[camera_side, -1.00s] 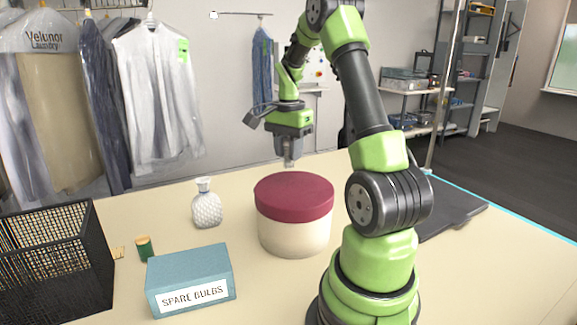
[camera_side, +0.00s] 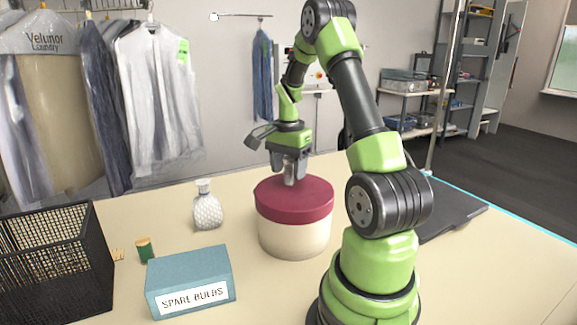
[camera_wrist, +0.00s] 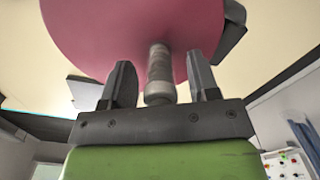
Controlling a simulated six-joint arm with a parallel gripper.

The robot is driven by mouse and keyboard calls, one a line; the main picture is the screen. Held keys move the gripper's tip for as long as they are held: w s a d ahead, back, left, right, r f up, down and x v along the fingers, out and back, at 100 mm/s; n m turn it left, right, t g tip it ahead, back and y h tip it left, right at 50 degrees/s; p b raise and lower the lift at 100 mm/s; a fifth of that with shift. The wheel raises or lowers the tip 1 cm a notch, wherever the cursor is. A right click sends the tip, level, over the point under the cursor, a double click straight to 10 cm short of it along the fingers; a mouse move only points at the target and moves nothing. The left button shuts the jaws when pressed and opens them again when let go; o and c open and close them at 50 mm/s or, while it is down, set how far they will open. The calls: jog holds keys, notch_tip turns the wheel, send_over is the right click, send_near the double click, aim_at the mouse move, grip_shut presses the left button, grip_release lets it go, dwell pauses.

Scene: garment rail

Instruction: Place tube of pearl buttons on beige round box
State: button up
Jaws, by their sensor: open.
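The beige round box (camera_side: 295,237) with a dark red lid (camera_side: 310,210) stands on the table; its lid fills the top of the wrist view (camera_wrist: 95,35). The tube of pearl buttons (camera_wrist: 160,75), a narrow greyish cylinder with a pale end, is between my fingers in the wrist view, its far end against the lid. My gripper (camera_wrist: 161,82) is open, with a gap on each side of the tube. In the side view my gripper (camera_side: 290,172) is just above the lid, and the fingers largely hide the tube.
A white textured bottle (camera_side: 207,210) stands left of the box. A blue spare bulbs box (camera_side: 190,272), a green spool (camera_side: 144,250) and a black mesh basket (camera_side: 95,255) are farther left. A dark flat slab (camera_side: 450,210) lies to the right. Garments hang behind.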

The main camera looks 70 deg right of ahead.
aim_at(288, 157)
jog(key=shift+r, duration=0.15)
notch_tip(288, 157, up, 12)
jog(key=shift+f, duration=0.1)
jog(key=w+a+r+n+t, duration=0.1)
jog(key=a+r+n+t, duration=0.15)
jog(key=a+n, duration=0.45)
jog(key=w+a+r+n+t, duration=0.1)
jog(key=a+r+n, duration=0.15)
jog(key=a, duration=0.85)
jog(key=s+a+f+n+t+y, duration=0.1)
jog(key=s+a+n+t+y, duration=0.1)
jog(key=s+a+n, duration=0.5)
jog(key=a+n+t, duration=0.1)
jog(key=a, duration=0.2)
jog(key=shift+s+a+f+t, duration=0.25)
jog(key=shift+s+a+t, duration=0.1)
jog(key=shift+s+a, duration=0.05)
